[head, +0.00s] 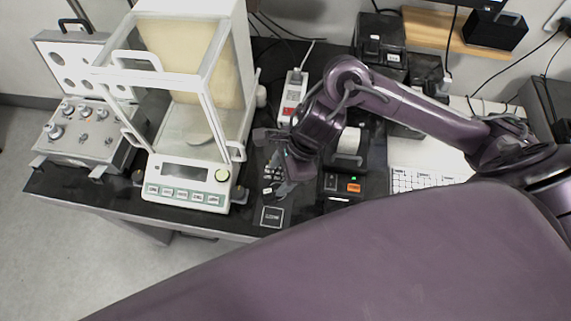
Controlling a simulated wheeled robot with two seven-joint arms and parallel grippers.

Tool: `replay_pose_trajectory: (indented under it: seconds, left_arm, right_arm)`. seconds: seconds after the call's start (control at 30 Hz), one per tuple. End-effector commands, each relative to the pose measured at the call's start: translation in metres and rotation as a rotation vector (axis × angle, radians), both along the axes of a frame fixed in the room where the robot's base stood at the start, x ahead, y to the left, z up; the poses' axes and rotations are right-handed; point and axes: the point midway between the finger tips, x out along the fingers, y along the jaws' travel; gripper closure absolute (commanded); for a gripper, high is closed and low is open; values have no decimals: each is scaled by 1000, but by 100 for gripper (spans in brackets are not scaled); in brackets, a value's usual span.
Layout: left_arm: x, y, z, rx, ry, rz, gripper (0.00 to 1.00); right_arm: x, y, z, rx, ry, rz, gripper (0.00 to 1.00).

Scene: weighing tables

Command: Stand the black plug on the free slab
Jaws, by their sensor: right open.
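My right gripper (277,190) is over the black table between the balance and the printer, pointing down; it is open, and I see nothing held in it. A small dark square slab with a pale outline and a label (272,216) lies at the table's front edge, just below the fingertips in the picture. Its top looks bare. I cannot make out the black plug; the dark table and my right arm hide part of this area. My left gripper is not in view.
A glass-cased balance (187,187) stands left of my gripper. An open case of metal weights (85,135) is further left. A printer with an orange button (342,185), a power strip (292,95) and a white keyboard (415,180) are nearby. My purple arm fills the lower foreground.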

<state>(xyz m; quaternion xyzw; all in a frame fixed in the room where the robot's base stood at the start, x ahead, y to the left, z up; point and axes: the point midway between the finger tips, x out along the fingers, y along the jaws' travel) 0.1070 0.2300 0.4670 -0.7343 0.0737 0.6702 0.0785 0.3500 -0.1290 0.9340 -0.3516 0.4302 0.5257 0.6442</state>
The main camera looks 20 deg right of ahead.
Motion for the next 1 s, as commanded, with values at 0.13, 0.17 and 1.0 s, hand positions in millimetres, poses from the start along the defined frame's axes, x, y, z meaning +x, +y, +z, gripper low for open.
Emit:
replay_pose_trajectory:
  seconds: [0.13,0.17,1.0]
  left_arm:
    - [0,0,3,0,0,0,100]
    - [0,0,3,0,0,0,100]
    - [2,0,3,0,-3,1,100]
  right_arm:
    - [-1,-10,22,-4,-4,0,46]
    - [-1,-10,25,-3,-3,0,46]
    - [-3,-13,32,0,1,-1,46]
